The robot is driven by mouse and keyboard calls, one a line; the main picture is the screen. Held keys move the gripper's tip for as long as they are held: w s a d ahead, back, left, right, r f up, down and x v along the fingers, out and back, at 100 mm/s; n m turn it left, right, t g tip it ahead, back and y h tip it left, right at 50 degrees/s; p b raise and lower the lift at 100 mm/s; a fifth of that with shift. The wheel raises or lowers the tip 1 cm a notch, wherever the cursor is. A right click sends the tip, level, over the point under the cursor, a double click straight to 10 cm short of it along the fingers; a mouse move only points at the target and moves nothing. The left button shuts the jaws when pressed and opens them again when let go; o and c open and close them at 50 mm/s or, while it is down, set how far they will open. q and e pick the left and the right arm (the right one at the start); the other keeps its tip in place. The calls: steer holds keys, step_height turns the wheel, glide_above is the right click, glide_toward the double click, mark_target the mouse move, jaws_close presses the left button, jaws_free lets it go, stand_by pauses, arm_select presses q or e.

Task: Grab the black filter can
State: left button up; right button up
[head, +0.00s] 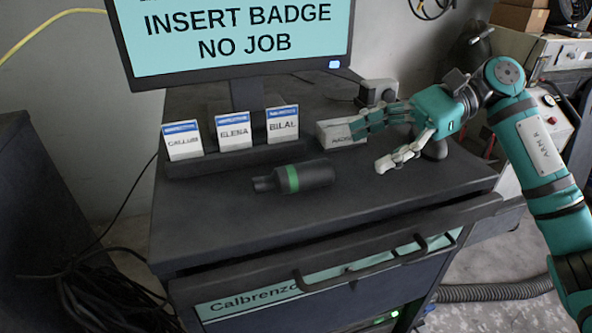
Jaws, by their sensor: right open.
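The black filter can (316,174) lies on its side on the dark cabinet top (400,205), in front of the badge rack. It has a green band near its left end and a narrower neck pointing left. My right gripper (368,148) comes in from the right with its fingers pointing left. It is open and empty, a little to the right of the can and apart from it. My left gripper does not show.
Several name badges, such as the ELENA badge (233,131), stand in a dark rack (205,165) behind the can. A small light box (337,134) stands behind my right fingers. A monitor (235,45) rises at the back. The cabinet top's front is clear.

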mark_target(328, 163)
steer(key=p+x, duration=0.1)
steer(key=x, duration=0.5)
steer(key=shift+s+a+r+p, duration=0.1)
steer(key=shift+s+a+p, duration=0.05)
steer(key=shift+a+p, duration=0.2)
steer(key=shift+a, duration=0.35)
steer(key=p+x, duration=0.2)
steer(key=x, duration=0.2)
steer(key=shift+a+p, duration=0.3)
steer(key=shift+p, duration=0.1)
steer(key=shift+s+a, duration=0.15)
steer(key=shift+a, duration=0.05)
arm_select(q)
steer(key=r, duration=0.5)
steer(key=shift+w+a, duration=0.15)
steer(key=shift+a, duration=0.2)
arm_select(e)
steer(key=shift+f, duration=0.2)
steer(key=shift+d, duration=0.1)
steer(key=c, duration=0.4)
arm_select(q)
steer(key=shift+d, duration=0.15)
arm_select(e)
steer(key=c, duration=0.9)
